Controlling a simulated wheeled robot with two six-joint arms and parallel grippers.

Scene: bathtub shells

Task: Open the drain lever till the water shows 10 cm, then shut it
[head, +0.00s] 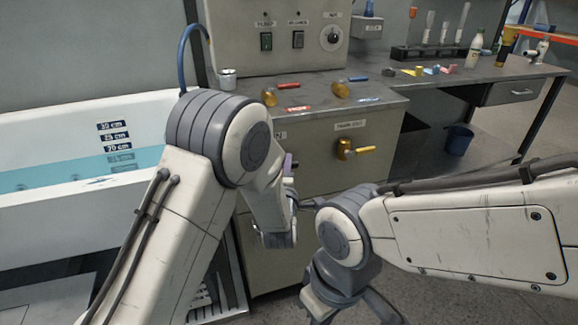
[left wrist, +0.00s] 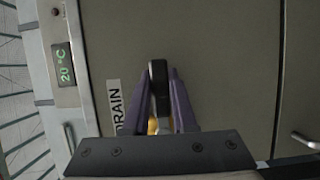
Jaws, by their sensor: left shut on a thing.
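The drain lever (left wrist: 158,76) has a dark grip and a brass part at its base, beside the DRAIN label (left wrist: 114,106) in the left wrist view. My left gripper (left wrist: 160,88) is shut on it with purple fingers on both sides. The tub (head: 60,120) holds blue water (head: 60,172). Its surface lies just below the 20 cm mark (head: 118,147); a fainter mark lies under water. My right gripper (head: 350,303) hangs low, its tips cut off by the frame.
On the cabinet (head: 320,190), a brass valve with a yellow handle (head: 358,151) sits right of my left gripper. Red and blue levers (head: 345,90) are on its top. A bench with bottles and a blue bin (head: 458,139) stand at right. A 20 °C display (left wrist: 65,65) shows in the wrist view.

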